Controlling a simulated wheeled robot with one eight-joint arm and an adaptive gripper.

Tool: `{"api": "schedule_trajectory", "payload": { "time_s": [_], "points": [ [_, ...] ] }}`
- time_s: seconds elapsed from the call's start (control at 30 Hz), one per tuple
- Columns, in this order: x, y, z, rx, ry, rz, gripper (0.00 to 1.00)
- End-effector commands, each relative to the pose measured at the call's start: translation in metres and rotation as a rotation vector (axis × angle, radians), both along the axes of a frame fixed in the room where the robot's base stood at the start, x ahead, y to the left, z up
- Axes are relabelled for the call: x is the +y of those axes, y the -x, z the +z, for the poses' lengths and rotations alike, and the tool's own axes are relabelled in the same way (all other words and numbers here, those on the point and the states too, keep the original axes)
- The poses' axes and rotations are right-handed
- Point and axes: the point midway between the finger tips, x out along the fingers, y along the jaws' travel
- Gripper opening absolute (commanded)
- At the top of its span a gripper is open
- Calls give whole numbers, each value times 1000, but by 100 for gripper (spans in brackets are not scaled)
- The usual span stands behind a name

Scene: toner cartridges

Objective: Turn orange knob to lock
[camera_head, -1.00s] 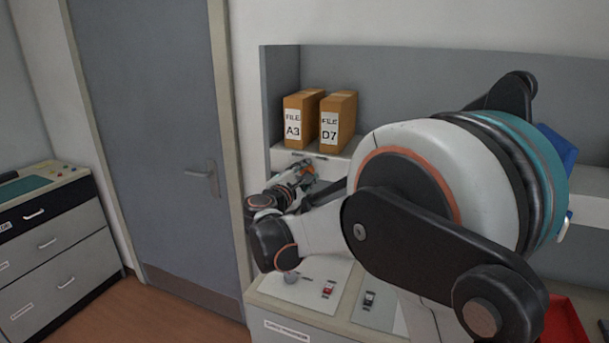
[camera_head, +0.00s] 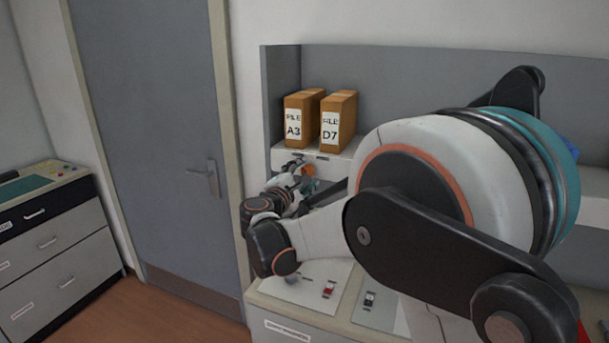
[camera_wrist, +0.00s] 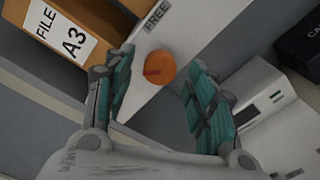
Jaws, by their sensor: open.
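The round orange knob (camera_wrist: 160,66) sits on a white panel marked FREE (camera_wrist: 185,40) in the wrist view. A red mark crosses the knob. In the head view the knob shows small (camera_head: 308,171) beside my gripper (camera_head: 300,168), below the file boxes. My gripper (camera_wrist: 162,95) is open in the wrist view, its teal-padded fingers on either side of the knob's line. The knob lies between and just beyond the fingertips, with no contact visible. My arm hides much of the shelf in the head view.
File boxes A3 (camera_head: 294,122) and D7 (camera_head: 333,122) stand on the shelf above. A white device (camera_wrist: 262,100) lies right of my gripper in the wrist view. The counter below holds a small red item (camera_head: 329,289) and a dark one (camera_head: 369,299).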

Motion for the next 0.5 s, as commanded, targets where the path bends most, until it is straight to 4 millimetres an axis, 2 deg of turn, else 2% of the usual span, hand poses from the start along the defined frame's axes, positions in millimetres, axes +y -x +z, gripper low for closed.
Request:
{"api": "schedule_trajectory", "payload": {
  "time_s": [0.3, 0.5],
  "points": [
    [23, 61, 2, 0, 0, 4, 51],
    [33, 88, 3, 0, 0, 3, 51]
  ]
}}
